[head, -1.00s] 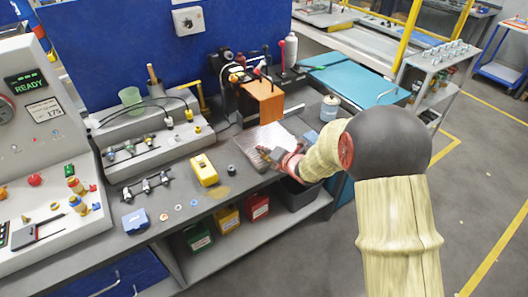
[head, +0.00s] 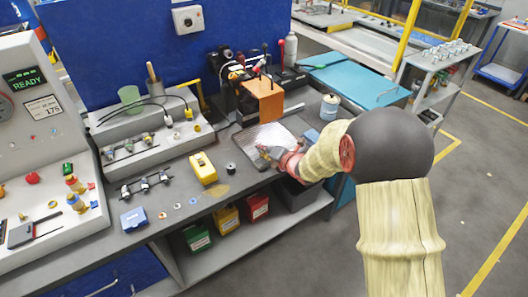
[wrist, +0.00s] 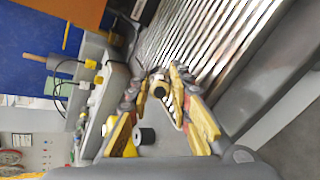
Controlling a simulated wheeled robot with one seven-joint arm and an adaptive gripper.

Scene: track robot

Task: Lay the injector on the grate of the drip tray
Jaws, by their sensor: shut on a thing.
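My gripper (wrist: 160,92) is shut on the injector (wrist: 160,88), a small part with a yellow and dark end between the fingertips in the wrist view. Most of its body is hidden by the fingers. In the head view my gripper (head: 268,154) is over the near part of the drip tray (head: 243,149), and the injector is too small to make out. The ribbed metal grate (head: 266,135) is bare beyond the fingers. It fills the upper right of the wrist view (wrist: 205,40). I cannot tell whether the injector touches the grate.
An orange block-shaped fixture (head: 264,100) stands behind the tray. A small black cylinder (head: 231,166) and a yellow device (head: 203,168) are on the bench to the left. A jar (head: 329,107) stands to the right. A rack of injectors (head: 147,184) lies farther left.

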